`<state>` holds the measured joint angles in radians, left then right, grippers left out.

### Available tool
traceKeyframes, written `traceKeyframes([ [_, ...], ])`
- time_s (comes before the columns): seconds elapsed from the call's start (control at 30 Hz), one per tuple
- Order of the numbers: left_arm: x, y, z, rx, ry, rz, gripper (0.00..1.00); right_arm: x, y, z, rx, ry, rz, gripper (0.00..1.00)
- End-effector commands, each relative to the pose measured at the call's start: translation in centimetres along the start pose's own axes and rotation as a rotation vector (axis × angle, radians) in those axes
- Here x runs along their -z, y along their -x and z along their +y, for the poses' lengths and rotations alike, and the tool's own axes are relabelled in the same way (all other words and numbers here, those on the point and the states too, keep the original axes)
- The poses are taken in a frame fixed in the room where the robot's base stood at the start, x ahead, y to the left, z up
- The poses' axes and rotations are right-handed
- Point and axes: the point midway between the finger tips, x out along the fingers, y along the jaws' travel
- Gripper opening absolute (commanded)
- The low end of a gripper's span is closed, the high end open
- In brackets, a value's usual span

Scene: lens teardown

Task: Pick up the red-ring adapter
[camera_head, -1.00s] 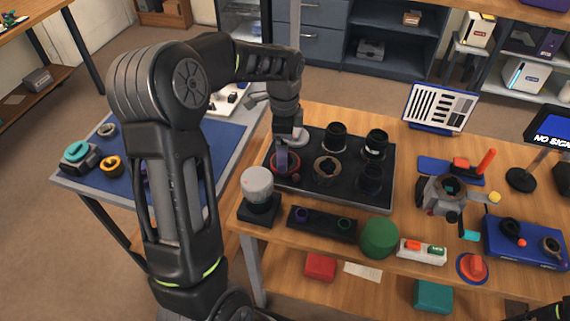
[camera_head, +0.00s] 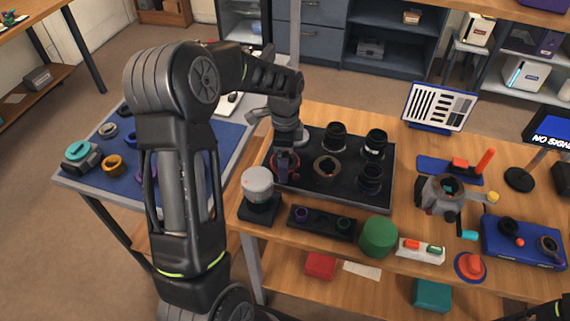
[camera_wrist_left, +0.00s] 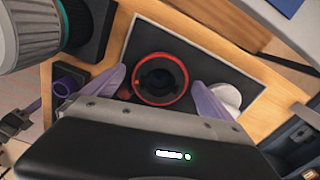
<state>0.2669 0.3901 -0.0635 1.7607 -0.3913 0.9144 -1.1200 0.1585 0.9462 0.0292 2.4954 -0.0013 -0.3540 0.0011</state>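The red-ring adapter (camera_wrist_left: 160,101) is a dark round part with a bright red rim on the black mat (camera_wrist_left: 215,68). In the left wrist view it lies between the two purple fingers of my left gripper (camera_wrist_left: 160,88). The fingers are open, one on each side, with visible gaps to the rim. In the head view my left gripper (camera_head: 284,163) points down at the mat's left end and partly hides the adapter, whose red edge shows beside the fingers. I cannot tell how far the fingertips are above the mat.
Several black lens parts (camera_head: 335,136) stand on the mat to the right. A grey-topped cylinder (camera_head: 258,180) on a black base stands close in front of the gripper. A black holder (camera_head: 322,222) and a green cylinder (camera_head: 379,236) are near the front edge.

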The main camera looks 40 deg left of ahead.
Motion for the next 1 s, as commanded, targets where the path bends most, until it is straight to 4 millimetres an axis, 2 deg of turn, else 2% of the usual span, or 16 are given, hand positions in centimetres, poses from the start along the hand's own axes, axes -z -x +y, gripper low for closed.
traceKeyframes([
  [0.07, 0.00, 0.01, 0.00, 0.000, 0.000, 0.000, 0.89, 0.00, 0.00, 0.00, 0.000, 0.000, 0.000, 0.00],
  [0.77, 0.00, 0.01, -0.01, 0.000, 0.000, 0.000, 0.32, 0.00, 0.00, 0.00, 0.000, 0.000, 0.000, 0.00],
  [1.0, 0.00, 0.06, -0.03, 0.001, 0.000, 0.000, 0.30, 0.00, 0.00, 0.00, 0.000, 0.000, 0.000, 0.00],
])
